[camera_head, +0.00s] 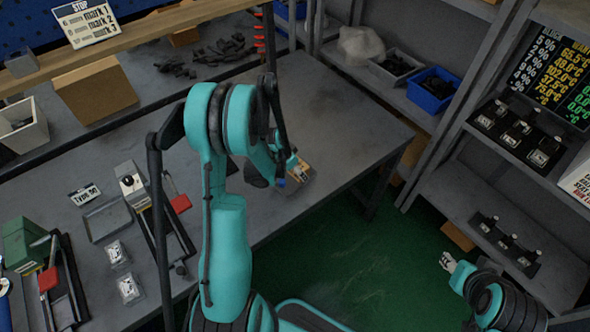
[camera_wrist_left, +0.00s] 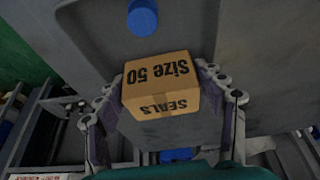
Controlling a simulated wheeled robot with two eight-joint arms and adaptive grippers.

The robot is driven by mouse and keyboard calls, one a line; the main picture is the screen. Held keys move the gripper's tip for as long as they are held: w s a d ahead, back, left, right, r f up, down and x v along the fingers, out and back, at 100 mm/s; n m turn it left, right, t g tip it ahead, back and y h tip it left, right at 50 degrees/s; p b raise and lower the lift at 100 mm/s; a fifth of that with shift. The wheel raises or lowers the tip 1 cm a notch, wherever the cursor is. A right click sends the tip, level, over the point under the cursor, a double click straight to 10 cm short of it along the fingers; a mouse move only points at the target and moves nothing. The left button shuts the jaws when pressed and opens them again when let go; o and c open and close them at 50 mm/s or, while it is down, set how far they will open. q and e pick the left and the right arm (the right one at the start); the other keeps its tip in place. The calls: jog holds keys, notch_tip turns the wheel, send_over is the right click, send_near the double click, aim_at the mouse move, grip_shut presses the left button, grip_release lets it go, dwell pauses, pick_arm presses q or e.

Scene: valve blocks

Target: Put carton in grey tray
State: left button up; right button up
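An orange-brown carton (camera_wrist_left: 160,85) printed "Size 50" and "SEALS" sits between the fingers of my left gripper (camera_wrist_left: 165,85) in the left wrist view, with a finger pad against each side. In the head view the carton (camera_head: 304,172) is partly hidden by my left gripper (camera_head: 291,172), near the table's right front edge. A grey surface shows behind it; I cannot tell whether the carton touches it. A shallow grey tray (camera_head: 107,219) lies empty on the table at the left. My right gripper (camera_head: 448,262) is at the lower right, away from the table, small and unclear.
A "TYPE 50" label (camera_head: 85,194) lies behind the tray. A shelf rack with a blue bin (camera_head: 433,88) stands right. The table's far right is clear.

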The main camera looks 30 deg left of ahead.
pick_arm(q)
jog(key=shift+s+r+p, duration=0.1)
jog(key=shift+r+p, duration=0.3)
jog(key=shift+r, duration=0.15)
jog(key=p+v, duration=0.3)
jog(key=v, duration=0.8)
jog(key=s+d+r+n+t+y, duration=0.1)
jog(key=s+d+r+n+t, duration=0.1)
jog(key=s+d+r, duration=1.1)
jog(key=d+r+n, duration=0.1)
jog(key=d+r, duration=0.1)
jog(key=d, duration=0.2)
jog(key=shift+s+t, duration=0.25)
jog(key=shift+t, duration=0.15)
